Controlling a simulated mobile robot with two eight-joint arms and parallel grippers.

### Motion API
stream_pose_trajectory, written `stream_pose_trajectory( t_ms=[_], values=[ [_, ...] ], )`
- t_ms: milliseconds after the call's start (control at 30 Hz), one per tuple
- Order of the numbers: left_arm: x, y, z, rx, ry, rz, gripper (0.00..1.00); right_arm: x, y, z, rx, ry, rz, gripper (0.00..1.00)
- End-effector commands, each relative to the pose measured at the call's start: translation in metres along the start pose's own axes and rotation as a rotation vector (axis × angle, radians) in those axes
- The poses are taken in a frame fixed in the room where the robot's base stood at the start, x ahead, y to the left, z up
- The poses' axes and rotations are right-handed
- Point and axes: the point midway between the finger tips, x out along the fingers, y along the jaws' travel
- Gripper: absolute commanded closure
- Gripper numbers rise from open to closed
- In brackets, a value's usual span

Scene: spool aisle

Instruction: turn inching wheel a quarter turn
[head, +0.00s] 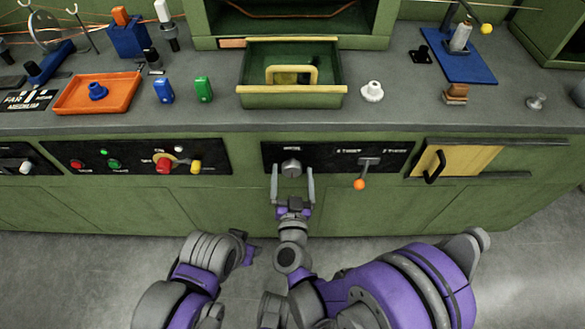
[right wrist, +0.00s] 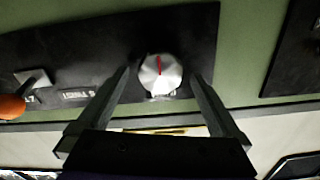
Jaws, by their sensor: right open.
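The inching wheel is a small grey ribbed knob (head: 291,168) on a black panel on the green front below the counter. In the right wrist view the wheel (right wrist: 160,76) has a red mark on its face, pointing nearly straight up in that picture. My right gripper (head: 292,174) is open, with one finger on each side of the wheel. In the right wrist view a gap shows between each finger and the wheel; whether the tips reach its depth is unclear. My left gripper (head: 246,246) is low, left of the right arm, partly hidden; its jaws are unclear.
A lever with an orange ball (head: 360,184) is on the same panel, right of the wheel. A panel with coloured buttons (head: 113,164) is at the left. A yellow door with a black handle (head: 434,167) is at the right. An open green drawer (head: 290,97) sits above.

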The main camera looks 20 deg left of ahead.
Motion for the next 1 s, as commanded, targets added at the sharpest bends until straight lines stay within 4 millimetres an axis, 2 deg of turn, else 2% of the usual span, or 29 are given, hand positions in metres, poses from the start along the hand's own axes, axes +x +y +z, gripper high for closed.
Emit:
stream_pose_trajectory(
  t_ms=[200, 467, 933, 1000],
  values=[
    [0.001, 0.000, 0.000, 0.000, 0.000, 0.000, 0.50, 0.017, 0.000, 0.000, 0.001, 0.000, 0.000, 0.00],
    [0.001, 0.000, 0.000, 0.000, 0.000, 0.000, 0.50, 0.018, 0.000, 0.000, 0.001, 0.000, -0.001, 0.00],
    [0.001, 0.000, 0.000, 0.000, 0.000, 0.000, 0.50, 0.017, 0.000, 0.000, 0.001, 0.000, -0.001, 0.83],
    [0.001, 0.000, 0.000, 0.000, 0.000, 0.000, 0.50, 0.017, 0.000, 0.000, 0.001, 0.000, -0.001, 0.85]
  ],
)
